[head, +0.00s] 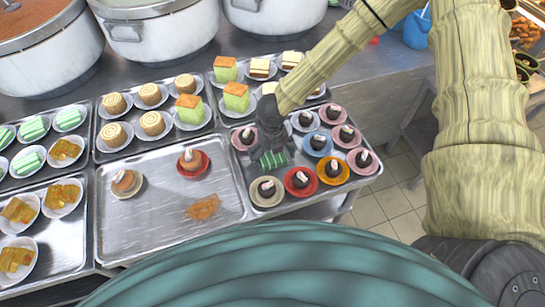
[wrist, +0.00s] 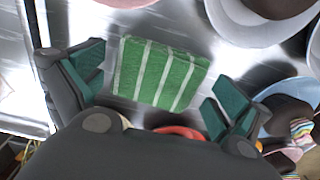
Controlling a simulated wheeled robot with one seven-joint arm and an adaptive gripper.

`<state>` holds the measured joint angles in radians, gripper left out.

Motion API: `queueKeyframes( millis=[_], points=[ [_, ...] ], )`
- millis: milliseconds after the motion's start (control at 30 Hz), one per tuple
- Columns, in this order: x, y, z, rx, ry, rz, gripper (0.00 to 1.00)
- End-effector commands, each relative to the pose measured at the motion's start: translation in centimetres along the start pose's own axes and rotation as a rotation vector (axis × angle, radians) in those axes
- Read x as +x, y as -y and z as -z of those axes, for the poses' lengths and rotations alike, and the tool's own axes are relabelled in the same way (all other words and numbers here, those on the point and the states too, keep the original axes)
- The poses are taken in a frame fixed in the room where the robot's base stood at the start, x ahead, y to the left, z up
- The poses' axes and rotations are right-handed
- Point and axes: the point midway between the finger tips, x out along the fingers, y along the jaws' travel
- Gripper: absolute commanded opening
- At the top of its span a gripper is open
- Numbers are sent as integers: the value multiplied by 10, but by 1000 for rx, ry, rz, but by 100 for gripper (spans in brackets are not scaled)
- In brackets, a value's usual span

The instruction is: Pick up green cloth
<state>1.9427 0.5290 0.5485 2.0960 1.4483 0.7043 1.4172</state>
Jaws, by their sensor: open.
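The green cloth (wrist: 158,75) with white stripes lies flat on the shiny metal tray in the wrist view. In the head view the cloth (head: 273,159) shows as a small green patch under my gripper, among plates of dark cakes. My gripper (wrist: 160,86) is open, with one teal-padded finger on each side of the cloth and visible gaps between fingers and cloth. In the head view my gripper (head: 270,143) points down over the cloth and hides part of it and the tray.
Dark cakes on coloured plates (head: 301,181) crowd the right tray (head: 243,186) around my gripper. A middle tray (head: 150,222) holds two plated cakes and a brown flat piece (head: 203,207). Green-striped pieces (head: 33,129) sit on plates at left. Large pots (head: 160,32) stand behind.

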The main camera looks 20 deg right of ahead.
Motion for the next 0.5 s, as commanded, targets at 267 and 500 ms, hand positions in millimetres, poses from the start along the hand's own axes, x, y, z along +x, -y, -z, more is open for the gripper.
queueKeyframes(
  millis=[267,500],
  points=[
    [1,0,0,0,0,0,93],
    [0,0,0,0,0,0,61]
  ],
)
